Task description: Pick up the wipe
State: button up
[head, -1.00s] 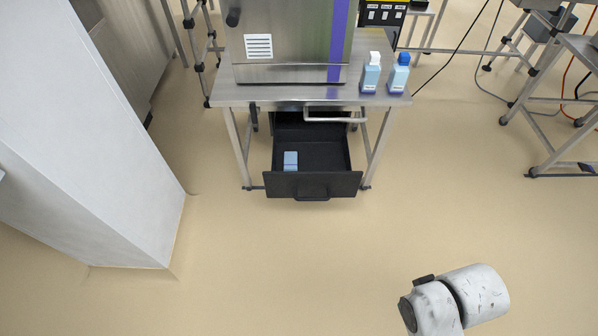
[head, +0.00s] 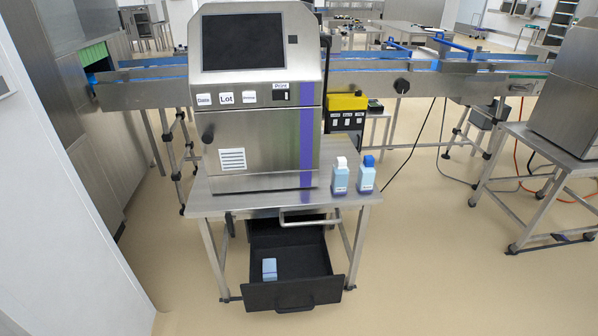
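The wipe appears to be the small light-blue folded piece (head: 269,268) in the open black drawer (head: 318,262). It lies near the drawer's front left corner. The drawer is pulled out under a steel table (head: 375,197). My gripper is not in view.
Two bottles, one white-capped (head: 340,178) and one blue-capped (head: 366,177), stand on the table's right side beside the steel machine (head: 262,130). A pale wall (head: 60,210) rises at the left. A conveyor (head: 440,80) runs behind. The floor (head: 440,270) right of the drawer is clear.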

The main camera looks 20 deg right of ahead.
aim_at(270, 274)
jog(key=i+z, duration=0.15)
jog(key=i, duration=0.4)
jog(key=i+j+z, duration=0.15)
jog(key=i, duration=0.35)
jog(key=i+j+z, duration=0.15)
jog(key=i, duration=0.35)
